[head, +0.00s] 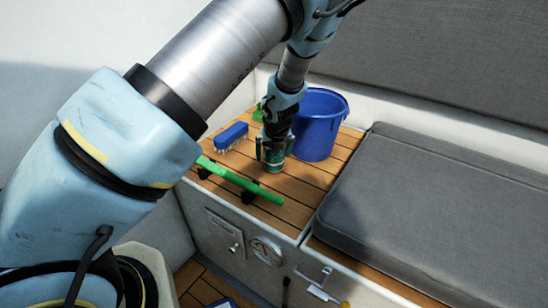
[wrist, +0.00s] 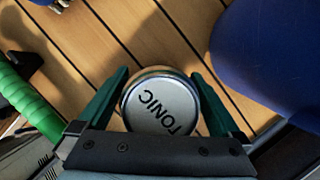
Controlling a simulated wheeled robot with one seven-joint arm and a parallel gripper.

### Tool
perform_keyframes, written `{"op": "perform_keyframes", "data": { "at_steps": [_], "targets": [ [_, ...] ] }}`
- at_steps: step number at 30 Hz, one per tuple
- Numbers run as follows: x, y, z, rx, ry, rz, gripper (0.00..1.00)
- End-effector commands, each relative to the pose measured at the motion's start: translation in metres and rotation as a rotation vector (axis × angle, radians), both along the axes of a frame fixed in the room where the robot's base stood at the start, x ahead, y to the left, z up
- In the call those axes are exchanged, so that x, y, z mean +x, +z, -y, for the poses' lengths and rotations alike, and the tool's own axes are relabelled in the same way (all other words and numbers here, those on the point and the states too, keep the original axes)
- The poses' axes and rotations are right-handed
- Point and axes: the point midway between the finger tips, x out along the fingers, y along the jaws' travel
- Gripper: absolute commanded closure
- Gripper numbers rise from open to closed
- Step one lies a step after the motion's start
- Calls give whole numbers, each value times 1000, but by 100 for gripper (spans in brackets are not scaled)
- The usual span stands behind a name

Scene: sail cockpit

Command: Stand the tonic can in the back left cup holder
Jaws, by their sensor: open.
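The tonic can (wrist: 160,106) shows in the wrist view as a round silver top with "TONIC" on it. It stands upright on the wooden slatted seat and sits between the two green fingers of my gripper (wrist: 162,95). The fingers are open, one on each side of the can. In the head view my gripper (head: 272,158) points down at the seat, and the can is mostly hidden by it. I cannot make out any cup holder in either view.
A blue bucket (head: 317,128) stands close to the right of my gripper. A blue brush (head: 231,136) lies to the left. A green bar (head: 240,181) on black supports runs in front. A grey cushion (head: 440,200) fills the right side.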

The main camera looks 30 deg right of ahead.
Motion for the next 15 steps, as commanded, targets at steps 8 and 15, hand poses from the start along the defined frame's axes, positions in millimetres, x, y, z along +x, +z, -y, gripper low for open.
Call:
{"op": "perform_keyframes", "data": {
  "at_steps": [8,15],
  "targets": [
    [0,1,0,0,0,0,15],
    [0,1,0,0,0,0,42]
  ]
}}
